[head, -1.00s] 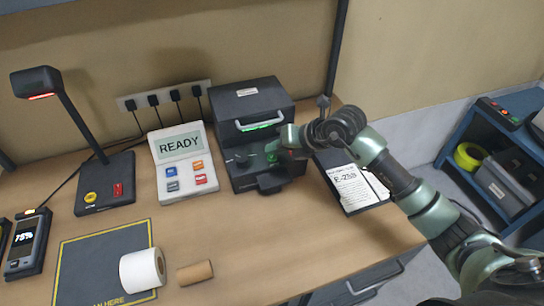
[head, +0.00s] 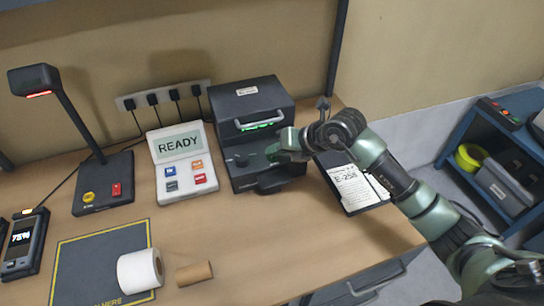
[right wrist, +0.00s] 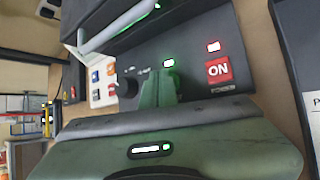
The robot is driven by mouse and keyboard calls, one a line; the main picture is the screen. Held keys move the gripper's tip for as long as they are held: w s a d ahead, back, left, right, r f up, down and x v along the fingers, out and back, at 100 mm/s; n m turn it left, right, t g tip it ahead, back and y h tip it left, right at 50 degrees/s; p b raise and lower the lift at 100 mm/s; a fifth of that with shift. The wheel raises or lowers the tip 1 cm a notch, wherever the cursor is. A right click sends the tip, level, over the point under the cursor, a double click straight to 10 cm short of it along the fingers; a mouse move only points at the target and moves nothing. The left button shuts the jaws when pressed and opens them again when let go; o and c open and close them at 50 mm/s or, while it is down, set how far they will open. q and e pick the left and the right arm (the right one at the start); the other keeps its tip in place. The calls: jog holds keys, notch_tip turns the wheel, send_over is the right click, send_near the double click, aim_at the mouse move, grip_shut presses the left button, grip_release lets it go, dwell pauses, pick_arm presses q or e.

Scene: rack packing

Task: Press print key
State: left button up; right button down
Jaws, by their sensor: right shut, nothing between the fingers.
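A black printer-like machine (head: 245,103) with a grey handle stands at the back of the bench, a green light glowing in its front slot. My right gripper (head: 272,152) is at the machine's low front panel. I cannot read a print key; the fingers hide part of the panel. My left gripper is out of view.
A white console (head: 181,163) reading READY, with coloured keys, stands left of the machine. A clipboard (head: 352,185) lies to its right under my arm. A white roll (head: 140,270) and a cardboard tube (head: 195,273) lie at the front. The middle bench is clear.

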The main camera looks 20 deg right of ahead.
aim_at(275, 159)
jog(key=shift+f, duration=0.3)
jog(key=shift+r, duration=0.1)
jog(key=shift+r+p, duration=0.4)
jog(key=shift+r, duration=0.35)
jog(key=shift+r+p, duration=1.8)
jog(key=shift+r, duration=0.75)
jog(key=shift+f, duration=0.1)
